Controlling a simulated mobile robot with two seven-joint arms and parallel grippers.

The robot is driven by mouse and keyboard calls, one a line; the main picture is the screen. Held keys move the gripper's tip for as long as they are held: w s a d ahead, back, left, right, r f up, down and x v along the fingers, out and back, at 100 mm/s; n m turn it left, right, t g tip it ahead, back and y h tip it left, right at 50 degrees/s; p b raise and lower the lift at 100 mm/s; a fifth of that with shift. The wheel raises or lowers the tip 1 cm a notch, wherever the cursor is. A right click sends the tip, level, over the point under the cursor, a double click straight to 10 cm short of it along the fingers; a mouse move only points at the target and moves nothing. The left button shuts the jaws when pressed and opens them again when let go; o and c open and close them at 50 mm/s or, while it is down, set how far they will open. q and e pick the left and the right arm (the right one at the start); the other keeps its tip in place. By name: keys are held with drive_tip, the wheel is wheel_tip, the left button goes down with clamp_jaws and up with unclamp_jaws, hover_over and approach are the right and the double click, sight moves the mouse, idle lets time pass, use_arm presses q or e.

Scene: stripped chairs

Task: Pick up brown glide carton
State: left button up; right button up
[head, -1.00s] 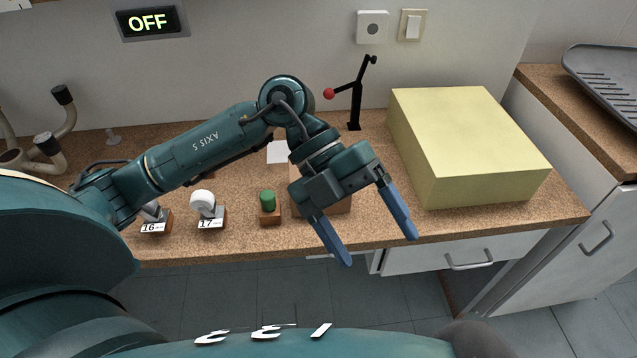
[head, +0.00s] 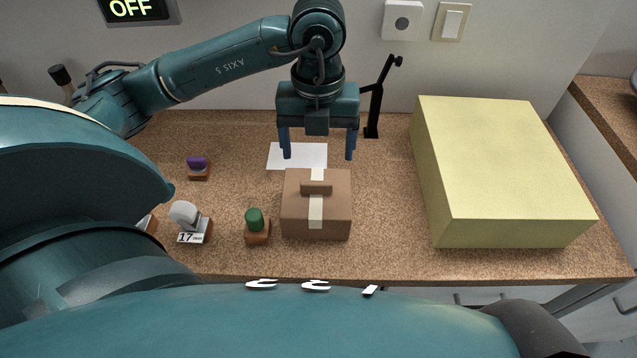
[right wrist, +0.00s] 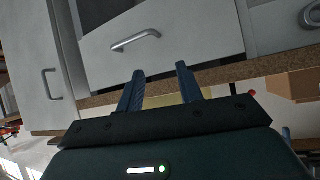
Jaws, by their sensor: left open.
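The brown glide carton (head: 298,215) stands on the cork-coloured worktop. It is a closed box with a pale tape strip and a raised brown grip on top. My left gripper (head: 319,156) is open and empty, pointing down above and behind the carton, apart from it. Its blue fingers are spread on either side of the white sheet's area in the head view. My right gripper (right wrist: 158,85) shows in the right wrist view, its two fingers apart with nothing between them, facing a cabinet front.
A large yellow block (head: 500,180) stands right of the carton. A green-topped glide on a wooden block (head: 257,235) is close on its left. A glide labelled 17 (head: 190,225) and a purple one (head: 198,170) stand further left. A black stand (head: 374,110) rises behind.

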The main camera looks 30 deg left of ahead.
sight(316, 177)
use_arm(q)
wheel_tip(316, 177, down, 3)
drive_tip(key=shift+w+r, duration=0.1)
drive_tip(key=f, duration=0.3)
drive_tip(key=f+p, duration=0.1)
drive_tip(key=shift+s+a+f, duration=0.1)
drive_tip(key=shift+s+f, duration=0.05)
drive_tip(key=shift+s, duration=0.1)
drive_tip(key=shift+f, duration=0.5)
drive_tip(key=c, duration=1.6)
